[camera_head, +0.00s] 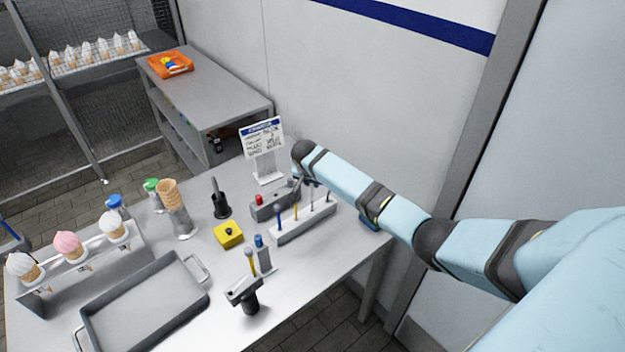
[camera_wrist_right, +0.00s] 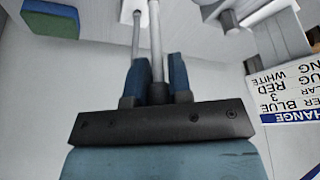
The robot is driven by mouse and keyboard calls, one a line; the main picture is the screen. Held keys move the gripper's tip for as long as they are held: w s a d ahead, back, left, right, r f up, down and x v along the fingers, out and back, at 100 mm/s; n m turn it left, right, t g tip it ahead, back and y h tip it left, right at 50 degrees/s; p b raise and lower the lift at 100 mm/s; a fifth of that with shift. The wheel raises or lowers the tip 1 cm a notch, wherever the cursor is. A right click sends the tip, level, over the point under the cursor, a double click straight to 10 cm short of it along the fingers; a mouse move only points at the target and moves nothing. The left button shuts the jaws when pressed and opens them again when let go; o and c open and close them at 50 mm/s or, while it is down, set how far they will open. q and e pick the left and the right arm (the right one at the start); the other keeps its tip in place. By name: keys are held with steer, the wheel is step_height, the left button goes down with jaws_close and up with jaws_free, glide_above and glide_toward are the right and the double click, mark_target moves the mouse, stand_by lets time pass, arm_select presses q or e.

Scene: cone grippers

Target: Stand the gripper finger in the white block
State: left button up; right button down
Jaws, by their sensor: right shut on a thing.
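In the head view my right arm reaches in from the right, and its gripper (camera_head: 299,184) is small and partly hidden at the back of the long pale block. This pale block (camera_head: 306,225) stands on the table with several thin upright rods in it, one blue and one yellow at the base. In the right wrist view the two blue jaws of my gripper (camera_wrist_right: 157,78) are shut on a pale rod-like gripper finger (camera_wrist_right: 157,40). Another thin metal rod (camera_wrist_right: 136,38) shows just to its left. The finger's far end is out of frame.
A grey block with a red knob (camera_head: 259,200) and a printed sign (camera_head: 262,140) stand close by. A yellow box (camera_head: 228,235), a black-based tool (camera_head: 246,291), a black peg (camera_head: 219,199), a cone rack (camera_head: 92,262) and a grey tray (camera_head: 205,300) occupy the table. The front right is clear.

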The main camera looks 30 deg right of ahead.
mark_target(312, 190)
stand_by(0.4)
steer(key=shift+p, duration=0.4)
steer(key=shift+f+b, duration=0.4)
steer(key=shift+f, duration=0.35)
steer(key=shift+f+b, duration=0.75)
steer(key=shift+f, duration=0.75)
steer(key=c, duration=1)
jaws_free()
steer(key=shift+o, duration=0.2)
steer(key=shift+r, duration=0.15)
steer(key=b+v, duration=0.1)
steer(key=v, duration=1.2)
steer(key=shift+a+r, duration=0.2)
steer(key=shift+r, duration=0.05)
steer(key=shift+s+f, duration=0.1)
